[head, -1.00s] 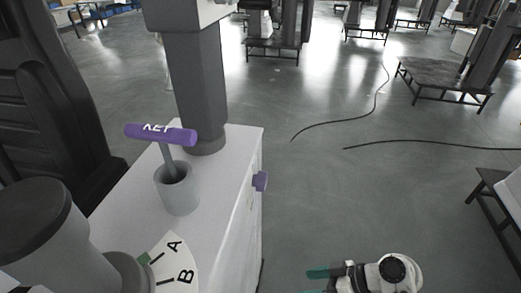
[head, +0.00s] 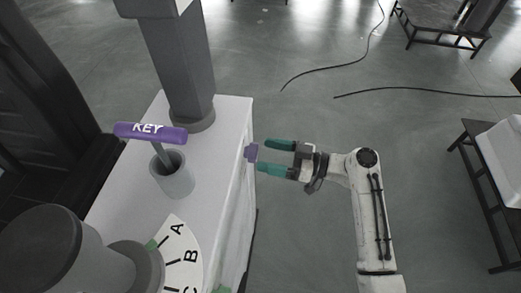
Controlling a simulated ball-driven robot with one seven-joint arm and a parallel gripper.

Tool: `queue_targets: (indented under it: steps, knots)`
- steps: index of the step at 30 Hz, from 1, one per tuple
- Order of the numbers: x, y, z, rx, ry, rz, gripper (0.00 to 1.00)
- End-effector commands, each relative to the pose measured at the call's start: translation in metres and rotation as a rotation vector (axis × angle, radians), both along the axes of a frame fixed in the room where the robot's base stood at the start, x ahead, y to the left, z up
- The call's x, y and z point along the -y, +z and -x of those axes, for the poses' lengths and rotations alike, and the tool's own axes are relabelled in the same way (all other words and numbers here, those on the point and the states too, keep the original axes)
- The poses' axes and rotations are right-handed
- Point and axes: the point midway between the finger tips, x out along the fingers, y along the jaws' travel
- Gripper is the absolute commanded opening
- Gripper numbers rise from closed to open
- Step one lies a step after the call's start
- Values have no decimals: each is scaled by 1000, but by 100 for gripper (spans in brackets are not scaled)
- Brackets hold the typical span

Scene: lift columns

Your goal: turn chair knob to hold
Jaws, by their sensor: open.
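A purple knob (head: 251,153) sticks out from the right side of the white cabinet (head: 232,123). My gripper (head: 272,157) has two teal fingers, spread apart and pointing left toward the knob. The fingertips are at or very close to the knob; I cannot tell whether they touch it. On the cabinet top, a purple handle marked KEY (head: 150,132) stands in a grey cup (head: 172,175). A white dial plate with letters A, B and C (head: 182,250) sits beside a large grey round body (head: 55,255) at the lower left.
A dark grey column (head: 182,70) rises from the back of the cabinet. A black panelled structure (head: 40,120) stands at the left. Black cables (head: 350,60) lie on the floor, and dark metal benches (head: 485,165) stand at the right. The floor right of the cabinet is open.

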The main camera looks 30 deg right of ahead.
Motion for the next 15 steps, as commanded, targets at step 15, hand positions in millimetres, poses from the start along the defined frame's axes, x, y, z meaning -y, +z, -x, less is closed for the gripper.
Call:
queue_targets:
  steps: [15]
  knots:
    - [-23, 0, -20, -2, -1, 0, 82]
